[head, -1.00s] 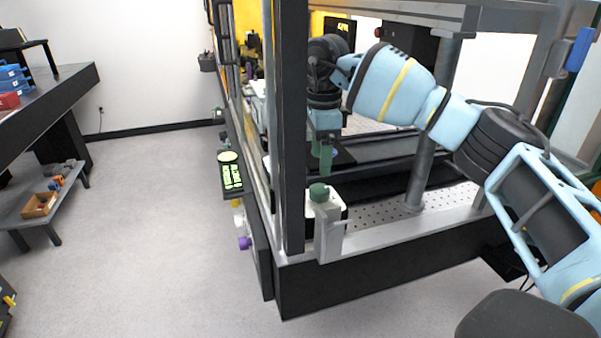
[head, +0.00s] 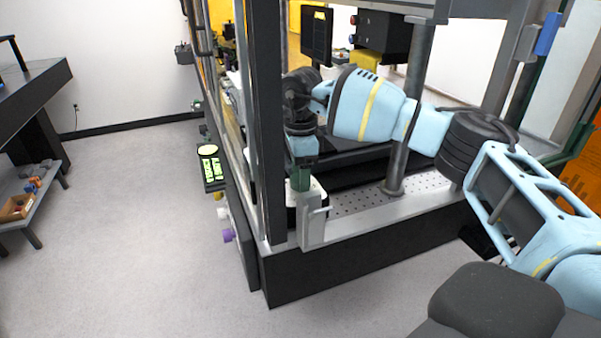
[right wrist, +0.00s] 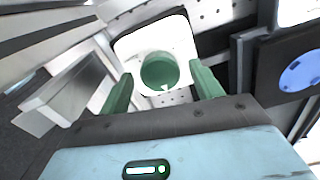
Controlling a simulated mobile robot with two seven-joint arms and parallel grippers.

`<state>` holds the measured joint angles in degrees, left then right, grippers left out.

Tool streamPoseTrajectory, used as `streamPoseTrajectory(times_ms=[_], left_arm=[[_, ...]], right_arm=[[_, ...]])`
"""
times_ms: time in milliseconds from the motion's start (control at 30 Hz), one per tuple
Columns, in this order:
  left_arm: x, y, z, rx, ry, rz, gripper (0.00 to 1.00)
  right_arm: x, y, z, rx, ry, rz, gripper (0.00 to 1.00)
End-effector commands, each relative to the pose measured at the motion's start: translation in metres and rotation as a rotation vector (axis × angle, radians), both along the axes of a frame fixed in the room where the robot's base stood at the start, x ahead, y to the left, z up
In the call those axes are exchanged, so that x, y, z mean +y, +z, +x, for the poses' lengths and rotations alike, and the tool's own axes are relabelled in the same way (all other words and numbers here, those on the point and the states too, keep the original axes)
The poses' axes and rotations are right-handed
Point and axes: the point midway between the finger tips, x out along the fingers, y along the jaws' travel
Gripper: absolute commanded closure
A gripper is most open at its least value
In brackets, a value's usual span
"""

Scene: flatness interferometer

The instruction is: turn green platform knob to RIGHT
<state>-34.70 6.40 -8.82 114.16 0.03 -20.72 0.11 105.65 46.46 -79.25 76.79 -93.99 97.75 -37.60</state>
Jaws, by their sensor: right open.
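The green platform knob (right wrist: 160,71) is round and sits on a white plate (right wrist: 182,38) in the right wrist view, with a small white pointer mark at its lower edge. My right gripper (right wrist: 162,86) is open, with one green finger on each side of the knob and a gap to it on both sides. In the head view my right gripper (head: 300,178) points down at the front corner of the machine, over the white knob housing (head: 318,190). There the fingers and knob overlap, and I cannot tell them apart. My left gripper is not in view.
A dark frame post (head: 264,120) stands just left of my gripper. A grey bracket (head: 313,226) rises at the front corner. A perforated plate (head: 350,201) lies behind. A purple knob (head: 228,235) sticks out on the left side.

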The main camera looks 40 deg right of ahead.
Motion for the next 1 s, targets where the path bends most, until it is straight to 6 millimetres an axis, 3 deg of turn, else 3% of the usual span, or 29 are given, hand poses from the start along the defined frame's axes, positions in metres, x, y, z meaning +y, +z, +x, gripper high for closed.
streamPoseTrajectory(times_ms=[267,600,1000], left_arm=[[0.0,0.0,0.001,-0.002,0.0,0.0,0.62],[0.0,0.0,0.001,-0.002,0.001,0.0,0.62],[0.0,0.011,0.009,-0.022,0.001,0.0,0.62]], right_arm=[[0.0,-0.001,0.0,-0.001,0.0,0.0,0.36],[0.0,-0.001,0.0,0.0,0.0,0.0,0.8],[0.001,0.002,0.0,-0.003,-0.083,0.001,0.8]])
